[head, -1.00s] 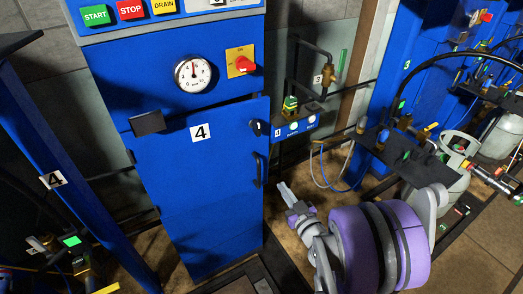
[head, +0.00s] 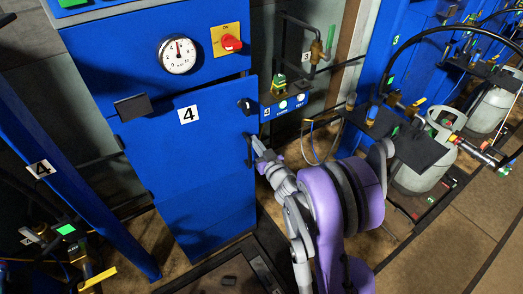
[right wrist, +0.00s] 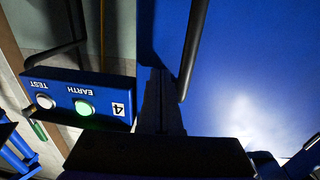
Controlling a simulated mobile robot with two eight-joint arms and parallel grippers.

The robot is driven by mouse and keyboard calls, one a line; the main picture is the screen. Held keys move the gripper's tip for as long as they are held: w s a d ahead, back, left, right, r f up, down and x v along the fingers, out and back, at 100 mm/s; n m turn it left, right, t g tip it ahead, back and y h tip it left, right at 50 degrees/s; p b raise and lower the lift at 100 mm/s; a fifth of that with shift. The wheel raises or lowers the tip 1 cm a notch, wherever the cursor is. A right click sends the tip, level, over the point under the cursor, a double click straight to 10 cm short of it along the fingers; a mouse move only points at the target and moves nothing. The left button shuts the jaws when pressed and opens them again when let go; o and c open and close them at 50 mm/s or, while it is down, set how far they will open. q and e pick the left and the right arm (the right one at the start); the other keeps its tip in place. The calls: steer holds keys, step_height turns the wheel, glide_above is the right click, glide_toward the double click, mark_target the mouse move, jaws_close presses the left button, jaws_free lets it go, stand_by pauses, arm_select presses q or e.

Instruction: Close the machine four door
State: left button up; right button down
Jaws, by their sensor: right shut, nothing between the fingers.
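The blue door (head: 190,165) of machine four carries a white "4" label and fills the lower cabinet. A dark gap shows along its top edge, and the door looks slightly ajar. Its black handle (head: 249,150) is on the right edge; a dark bar, likely this handle, shows in the right wrist view (right wrist: 193,50). My right gripper (head: 257,146) is shut and empty, beside the handle at the door's right edge. I cannot tell whether it touches. Its dark fingers show in the right wrist view (right wrist: 160,105). My left gripper is not in view.
A small blue box (head: 283,105) with "TEST" and "EARTH" buttons is right of the door. A blue post (head: 75,185) stands at left. Grey gas cylinders (head: 425,170) stand at right.

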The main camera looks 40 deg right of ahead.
mark_target(249, 132)
steer(key=shift+w, duration=0.4)
steer(key=x, duration=0.4)
steer(key=shift+w+d, duration=0.15)
steer(key=shift+w, duration=0.05)
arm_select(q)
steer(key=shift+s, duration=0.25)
arm_select(e)
steer(key=shift+w+d+r, duration=0.1)
steer(key=shift+d+r, duration=0.05)
steer(key=shift+r, duration=0.05)
